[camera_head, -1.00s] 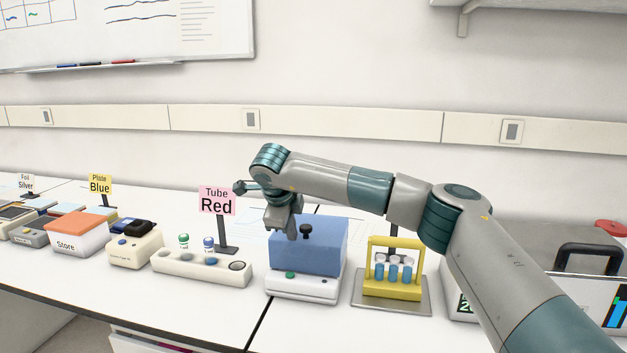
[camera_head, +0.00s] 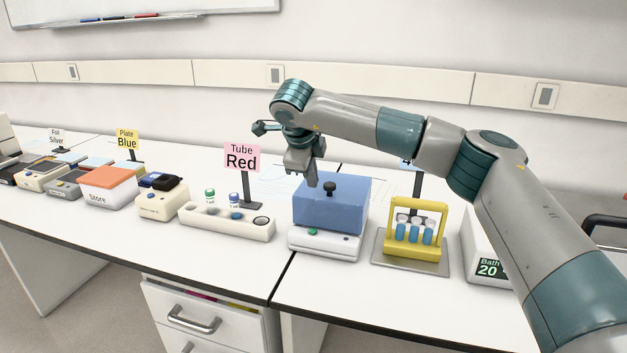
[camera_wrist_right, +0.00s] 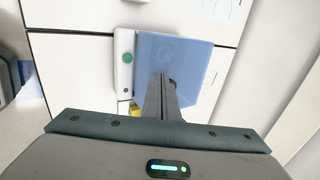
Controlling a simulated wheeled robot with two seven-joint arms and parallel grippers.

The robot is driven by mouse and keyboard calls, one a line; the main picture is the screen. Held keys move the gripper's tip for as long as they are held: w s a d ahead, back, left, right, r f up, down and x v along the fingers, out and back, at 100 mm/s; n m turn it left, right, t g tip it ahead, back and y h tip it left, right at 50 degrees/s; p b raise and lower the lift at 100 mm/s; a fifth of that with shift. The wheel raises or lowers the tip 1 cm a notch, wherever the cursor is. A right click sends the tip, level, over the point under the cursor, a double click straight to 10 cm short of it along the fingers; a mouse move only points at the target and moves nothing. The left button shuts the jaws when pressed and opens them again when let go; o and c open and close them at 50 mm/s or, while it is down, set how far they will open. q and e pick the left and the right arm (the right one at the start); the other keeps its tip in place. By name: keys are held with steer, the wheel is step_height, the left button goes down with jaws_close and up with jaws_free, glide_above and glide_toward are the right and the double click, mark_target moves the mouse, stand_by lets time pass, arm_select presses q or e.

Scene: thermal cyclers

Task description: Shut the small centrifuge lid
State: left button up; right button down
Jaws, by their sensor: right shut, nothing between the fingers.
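The small centrifuge has a white base (camera_head: 322,244) with a green button and a translucent blue lid (camera_head: 335,217) with a black knob (camera_head: 330,187). The lid looks down flat on the base, with no gap that I can see. In the right wrist view the lid (camera_wrist_right: 198,58) shows as a blue square beside the base's white front strip (camera_wrist_right: 124,75). My right gripper (camera_head: 312,183) is shut and empty, pointing down just left of the knob and above the lid. Its fingers (camera_wrist_right: 164,80) hide part of the lid and knob in the wrist view. My left gripper is out of view.
A yellow tube rack (camera_head: 417,240) on a grey plate stands to the right, with a bath (camera_head: 485,250) beyond it. A white tube strip (camera_head: 228,222) and the pink Tube Red sign (camera_head: 242,158) stand to the left. Bench (camera_head: 310,290) is clear in front.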

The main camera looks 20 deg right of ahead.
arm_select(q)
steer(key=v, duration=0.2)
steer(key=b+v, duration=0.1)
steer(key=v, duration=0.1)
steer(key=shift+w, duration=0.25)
arm_select(e)
steer(key=s+a+r, duration=0.2)
steer(key=s+a, duration=0.2)
steer(key=s, duration=0.1)
steer(key=shift+s+a+r, duration=0.15)
steer(key=shift+s+r, duration=0.05)
steer(key=shift+s, duration=0.15)
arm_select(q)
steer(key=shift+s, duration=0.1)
